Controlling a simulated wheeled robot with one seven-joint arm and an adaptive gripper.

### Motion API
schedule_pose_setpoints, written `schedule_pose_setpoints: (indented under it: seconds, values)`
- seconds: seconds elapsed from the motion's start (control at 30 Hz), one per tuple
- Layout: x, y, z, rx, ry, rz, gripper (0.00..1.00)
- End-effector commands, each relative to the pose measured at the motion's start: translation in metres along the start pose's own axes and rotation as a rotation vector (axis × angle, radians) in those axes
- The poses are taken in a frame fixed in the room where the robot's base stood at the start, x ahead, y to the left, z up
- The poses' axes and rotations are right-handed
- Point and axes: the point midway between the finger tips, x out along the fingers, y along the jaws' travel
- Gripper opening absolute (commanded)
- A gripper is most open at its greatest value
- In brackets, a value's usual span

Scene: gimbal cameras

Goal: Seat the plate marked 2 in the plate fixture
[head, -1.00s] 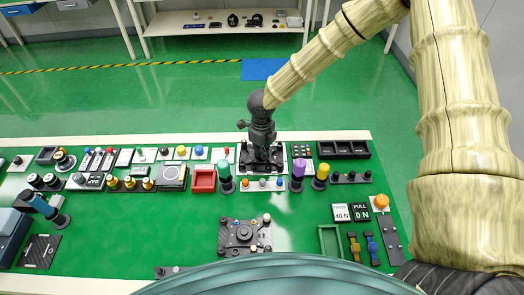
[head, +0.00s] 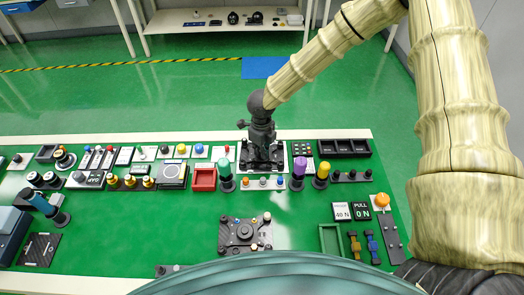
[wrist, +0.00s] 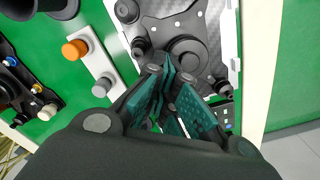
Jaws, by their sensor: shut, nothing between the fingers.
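My gripper (head: 262,158) is over the back row of the table, pointing down. In the wrist view its dark green fingers (wrist: 172,98) are together with nothing between them. Just past the fingertips is a carbon-patterned plate (wrist: 212,30) with a round black disc and black corner knobs, on a white-edged base. Whether the fingertips touch it cannot be told. In the head view the gripper largely hides it. I cannot read a number 2 on either, nor tell which is the fixture.
A strip with orange, white and blue buttons (head: 263,184) lies just in front of my gripper. Green (head: 226,178), purple (head: 298,176) and yellow (head: 321,176) upright posts flank it. A black compartment tray (head: 345,148) is to the right.

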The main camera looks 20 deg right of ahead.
Motion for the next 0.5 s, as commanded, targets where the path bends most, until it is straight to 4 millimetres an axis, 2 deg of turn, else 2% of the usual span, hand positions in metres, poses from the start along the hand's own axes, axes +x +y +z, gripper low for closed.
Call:
schedule_pose_setpoints:
  seconds: [0.13,0.5]
  values:
    - [-0.003,0.0,-0.002,0.001,0.003,0.001,0.0]
    - [-0.029,0.0,-0.001,0.001,0.003,0.001,0.0]
